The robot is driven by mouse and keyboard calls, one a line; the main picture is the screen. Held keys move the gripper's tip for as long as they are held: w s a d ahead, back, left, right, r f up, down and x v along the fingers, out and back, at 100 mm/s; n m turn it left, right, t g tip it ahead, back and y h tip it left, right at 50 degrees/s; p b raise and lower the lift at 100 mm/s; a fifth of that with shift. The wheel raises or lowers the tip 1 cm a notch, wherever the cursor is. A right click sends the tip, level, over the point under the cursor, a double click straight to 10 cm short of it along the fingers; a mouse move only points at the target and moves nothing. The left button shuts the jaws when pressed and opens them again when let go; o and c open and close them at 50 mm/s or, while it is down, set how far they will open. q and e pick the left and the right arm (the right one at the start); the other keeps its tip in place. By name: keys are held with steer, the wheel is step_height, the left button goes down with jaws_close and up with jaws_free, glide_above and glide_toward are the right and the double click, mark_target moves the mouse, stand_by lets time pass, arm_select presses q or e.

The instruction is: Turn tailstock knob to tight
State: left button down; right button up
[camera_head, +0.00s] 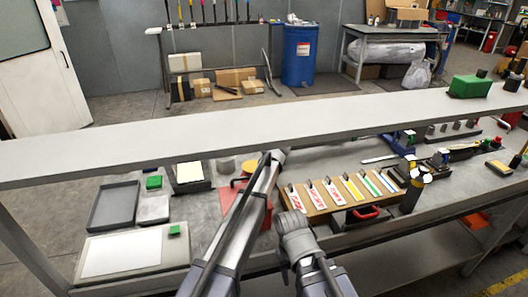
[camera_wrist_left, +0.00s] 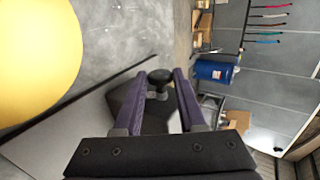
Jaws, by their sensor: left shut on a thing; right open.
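In the left wrist view, a black round knob (camera_wrist_left: 160,77) on a short stem sits between the two purple fingers of my left gripper (camera_wrist_left: 159,82). The fingers are shut on it, one on each side. A dark block (camera_wrist_left: 155,112) shows behind the knob. In the head view my left arm reaches forward past the red plate, and its gripper and the knob cannot be made out. My right gripper (camera_head: 290,220) is low over the bench front, beside the wooden board; it is open, with its fingers hard to see.
The wooden board (camera_head: 318,213) with several coloured strips lies right of my arms. A long grey shelf (camera_head: 200,126) crosses above the bench. Grey trays (camera_head: 113,206) and a white-topped panel (camera_head: 120,254) lie at left. A large yellow round thing (camera_wrist_left: 35,55) is close in the wrist view.

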arm_select(q)
steer(key=t+b, duration=0.1)
steer(key=b, duration=0.1)
steer(key=t+b, duration=0.1)
steer(key=b, duration=0.1)
steer(key=shift+s+f+t+y, duration=0.15)
steer(key=shift+f+t+y, duration=0.1)
steer(key=shift+t+y, duration=0.15)
arm_select(e)
step_height(320, 180, down, 6)
steer(key=shift+r, duration=0.25)
arm_select(q)
steer(key=c, duration=0.5)
jaws_free()
steer(key=p+v, duration=0.2)
steer(key=v, duration=0.5)
steer(key=shift+s+d+r, duration=0.15)
steer(key=shift+s, duration=0.2)
arm_select(e)
step_height(320, 180, up, 2)
steer(key=shift+r, duration=0.25)
